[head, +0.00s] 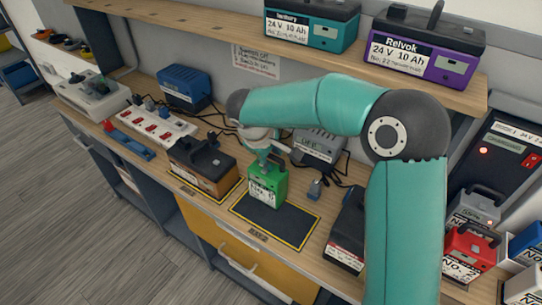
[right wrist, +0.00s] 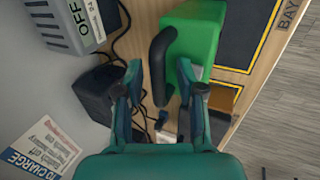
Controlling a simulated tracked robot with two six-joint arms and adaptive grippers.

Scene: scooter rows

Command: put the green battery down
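The green battery (head: 267,186) is upright at the back left of a dark mat with a yellow border (head: 275,221) on the bench. I cannot tell whether all of its base rests on the mat. My right gripper (head: 262,150) is right above the battery. In the right wrist view, the green battery (right wrist: 199,38) has a black handle (right wrist: 159,65) that lies between the two fingers of my right gripper (right wrist: 158,72). A gap shows on both sides of the handle, so the fingers look open around it. My left gripper is not in view.
An orange and black battery (head: 204,166) stands on the mat to the left. A dark battery (head: 346,232) stands to the right, partly behind my arm. A grey charger (head: 318,148) and cables are behind. A shelf above holds teal (head: 310,26) and purple (head: 422,50) batteries.

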